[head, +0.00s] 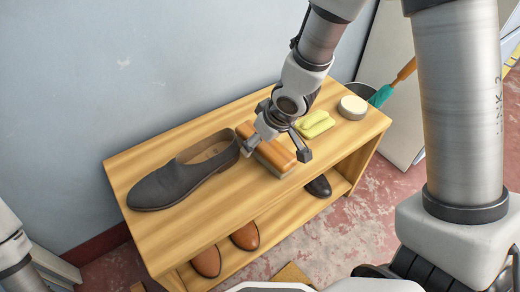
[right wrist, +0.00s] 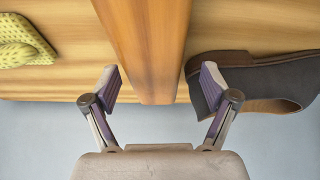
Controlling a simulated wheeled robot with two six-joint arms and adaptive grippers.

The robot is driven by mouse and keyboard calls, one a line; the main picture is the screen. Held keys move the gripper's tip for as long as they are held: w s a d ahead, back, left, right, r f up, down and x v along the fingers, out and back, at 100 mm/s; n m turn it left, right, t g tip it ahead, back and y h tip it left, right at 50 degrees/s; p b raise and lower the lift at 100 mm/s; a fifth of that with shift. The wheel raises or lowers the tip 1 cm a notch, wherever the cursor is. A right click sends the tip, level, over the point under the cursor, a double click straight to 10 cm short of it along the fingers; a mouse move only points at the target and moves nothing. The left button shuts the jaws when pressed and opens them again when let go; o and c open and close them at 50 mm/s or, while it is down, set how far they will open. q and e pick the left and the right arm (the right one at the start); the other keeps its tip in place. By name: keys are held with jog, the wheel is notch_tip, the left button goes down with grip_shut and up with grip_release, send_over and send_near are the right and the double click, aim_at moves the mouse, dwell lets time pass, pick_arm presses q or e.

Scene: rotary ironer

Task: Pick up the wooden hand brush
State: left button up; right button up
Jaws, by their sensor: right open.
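The wooden hand brush (head: 274,153) lies on the top of the wooden bench, with an orange-brown wooden back and a paler lower part. My right gripper (head: 278,149) is over the brush, open, with one finger on each side. In the right wrist view the brush (right wrist: 146,45) runs between the two spread fingers of the gripper (right wrist: 160,78), with gaps on both sides. The gripper partly hides the brush in the head view. My left gripper is out of view; only part of my left arm shows at the left edge.
A dark grey shoe (head: 182,178) lies left of the brush on the bench (head: 140,158). A yellow cloth or sponge (head: 314,124) and a round tin (head: 352,107) lie to its right. Brown shoes (head: 244,236) and a dark shoe (head: 319,186) are below. A wall (head: 130,70) stands behind.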

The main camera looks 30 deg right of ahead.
jog(key=c, duration=1.4)
jog(key=shift+o, duration=0.2)
jog(key=shift+r, duration=0.1)
notch_tip(320, 180, up, 18)
jog(key=p, duration=1.7)
jog(key=o, duration=0.6)
jog(key=shift+w, duration=0.15)
jog(key=c, duration=0.3)
